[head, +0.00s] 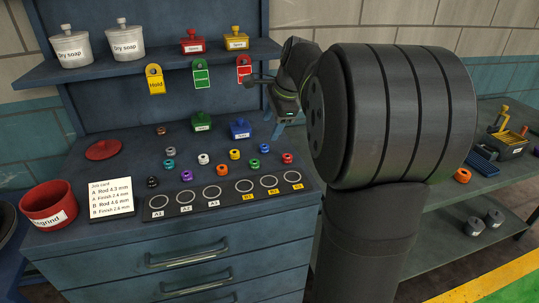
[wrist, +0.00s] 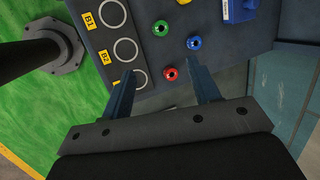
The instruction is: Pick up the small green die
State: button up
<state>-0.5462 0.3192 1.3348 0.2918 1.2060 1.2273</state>
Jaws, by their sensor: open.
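The small green die (wrist: 194,43) is a round ring on the dark bench top. In the head view my arm covers part of the bench's right side, and the fingertips are hard to make out.
Marked circles B1 to B3 (wrist: 125,50) run along the front strip. A blue labelled block (head: 240,130) stands behind the dies. A shelf (head: 165,62) with hanging tags overhangs the back. A red bowl (head: 50,206) stands left.

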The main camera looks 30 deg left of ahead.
jog(key=a+n+h, duration=0.1)
jog(key=a+n, duration=0.1)
jog(key=n, duration=0.4)
jog(key=n+h, duration=0.2)
jog(key=n, duration=1.2)
send_over(255, 162)
jog(key=s, duration=0.1)
jog(key=f, duration=1)
jog(key=shift+s+d+f, duration=0.2)
jog(key=shift+d+f, duration=0.05)
jog(key=shift+d, duration=0.05)
jog(key=shift+w+a+f, duration=0.1)
jog(key=shift+w+f, duration=0.15)
jog(key=shift+f, duration=0.7)
jog(key=shift+w+a+f, duration=0.15)
jog(key=shift+w+f, duration=0.05)
jog(key=shift+f, duration=0.7)
jog(key=shift+w+a+f, duration=0.1)
jog(key=shift+w+f, duration=0.15)
jog(key=shift+f, duration=0.7)
jog(key=c, duration=1.2)
jog(key=shift+o, duration=0.2)
jog(key=shift+r, duration=0.1)
